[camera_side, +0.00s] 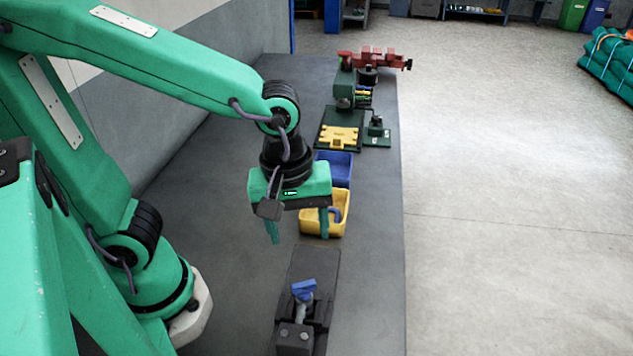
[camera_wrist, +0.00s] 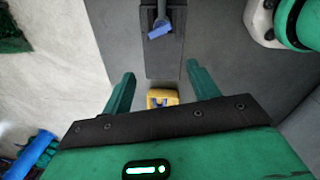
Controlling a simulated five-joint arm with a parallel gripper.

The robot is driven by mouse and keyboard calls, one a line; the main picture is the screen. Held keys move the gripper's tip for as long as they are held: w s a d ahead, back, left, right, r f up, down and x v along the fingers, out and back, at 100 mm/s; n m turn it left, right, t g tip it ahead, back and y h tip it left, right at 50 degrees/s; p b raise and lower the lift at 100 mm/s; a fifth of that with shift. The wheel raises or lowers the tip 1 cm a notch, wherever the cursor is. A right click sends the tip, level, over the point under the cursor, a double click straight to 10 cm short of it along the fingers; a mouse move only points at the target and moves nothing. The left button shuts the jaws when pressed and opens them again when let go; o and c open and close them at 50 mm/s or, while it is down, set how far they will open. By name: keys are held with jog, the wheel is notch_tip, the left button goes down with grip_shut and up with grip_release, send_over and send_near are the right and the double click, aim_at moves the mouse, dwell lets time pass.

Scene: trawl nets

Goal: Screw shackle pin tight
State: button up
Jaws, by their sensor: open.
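A blue shackle pin head (camera_side: 304,289) stands tilted on a grey shackle (camera_side: 301,309), held in a dark fixture (camera_side: 293,338) on a dark grey plate on the bench. The blue head also shows at the top of the wrist view (camera_wrist: 160,30). How far the pin is threaded in is too small to tell. My gripper (camera_side: 298,228) hangs above the bench with its green fingers pointing down, apart and empty. In the wrist view the fingers (camera_wrist: 160,72) are spread wide, and the blue head lies beyond them, touching neither.
A yellow bin (camera_side: 308,227) holding a blue piece sits just behind my gripper, with a blue bin (camera_side: 343,160) behind it. Farther back are a yellow block on a green base (camera_side: 340,137) and a red vise (camera_side: 375,58). A wall edges the bench's left.

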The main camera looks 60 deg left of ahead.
aim_at(304, 286)
jog(key=shift+s+d+f+n+g, duration=0.2)
jog(key=shift+d+f+n, duration=0.1)
jog(key=shift+d+n, duration=0.2)
jog(key=shift+s+d+f+n+g, duration=0.1)
jog(key=shift+s+d+f+n, duration=0.2)
jog(key=shift+d+n, duration=0.2)
jog(key=shift+s+d+f+n+g, duration=0.1)
jog(key=shift+s+d+f+n, duration=0.05)
jog(key=shift+d+f+n, duration=0.3)
jog(key=shift+r, duration=0.1)
jog(key=shift+f, duration=3.9)
jog(key=c, duration=1)
